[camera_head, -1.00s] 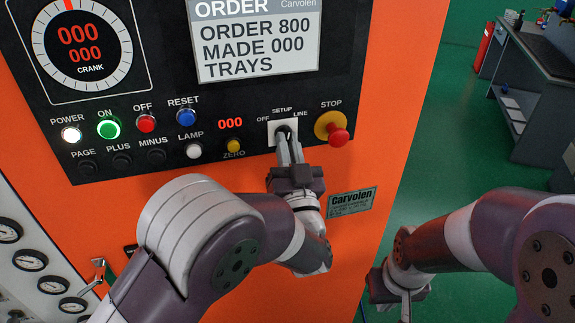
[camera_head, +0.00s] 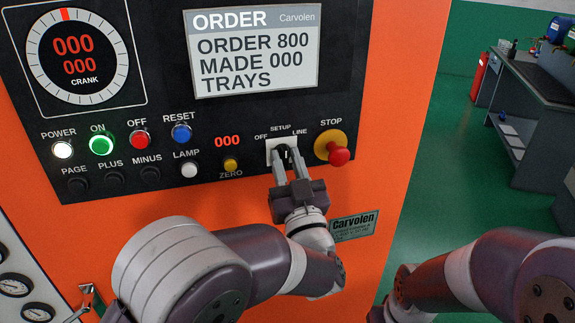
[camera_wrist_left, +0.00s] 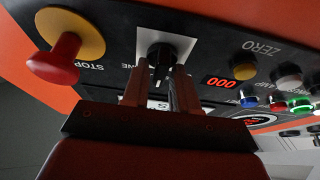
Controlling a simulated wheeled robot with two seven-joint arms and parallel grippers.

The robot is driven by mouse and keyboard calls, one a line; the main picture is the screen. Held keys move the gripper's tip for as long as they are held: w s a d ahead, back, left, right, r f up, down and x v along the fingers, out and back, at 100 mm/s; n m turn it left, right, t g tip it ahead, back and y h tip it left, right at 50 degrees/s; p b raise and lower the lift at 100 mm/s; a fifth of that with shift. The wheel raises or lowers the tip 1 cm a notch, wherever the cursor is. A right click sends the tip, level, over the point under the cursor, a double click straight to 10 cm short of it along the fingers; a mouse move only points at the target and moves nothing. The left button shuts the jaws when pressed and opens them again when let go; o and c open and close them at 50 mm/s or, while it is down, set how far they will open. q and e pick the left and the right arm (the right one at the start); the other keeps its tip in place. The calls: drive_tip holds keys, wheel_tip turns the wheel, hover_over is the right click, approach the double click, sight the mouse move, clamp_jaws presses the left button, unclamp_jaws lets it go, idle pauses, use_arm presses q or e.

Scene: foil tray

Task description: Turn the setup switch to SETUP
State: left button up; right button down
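The setup switch (camera_head: 285,154) is a black knob on a white plate in the panel, with OFF at left, SETUP above and LINE at right. It also shows in the left wrist view (camera_wrist_left: 160,57), where the panel appears upside down. There a pale mark on the knob points down the picture, roughly toward the SETUP side. My left gripper (camera_head: 290,165) is open, its two fingers apart at the knob, one to each side. In the wrist view its fingertips (camera_wrist_left: 157,80) frame the knob's lower part; contact cannot be told. My right gripper's fingers are out of view.
The red STOP button (camera_head: 339,157) on its yellow base sits close right of the switch. The yellow ZERO button (camera_head: 231,165) and white LAMP button (camera_head: 189,170) are left of it. The order screen (camera_head: 255,55) is above. A grey workbench (camera_head: 540,95) stands far right.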

use_arm(q)
drive_tip(key=shift+o, duration=0.2)
drive_tip(key=shift+w+f, duration=0.1)
drive_tip(key=shift+f, duration=0.05)
drive_tip(key=shift+f, duration=0.1)
drive_tip(key=b+v, duration=0.4)
drive_tip(key=v, duration=0.8)
drive_tip(key=shift+s+b, duration=0.3)
drive_tip(key=shift+b, duration=0.1)
drive_tip(key=shift+d, duration=0.1)
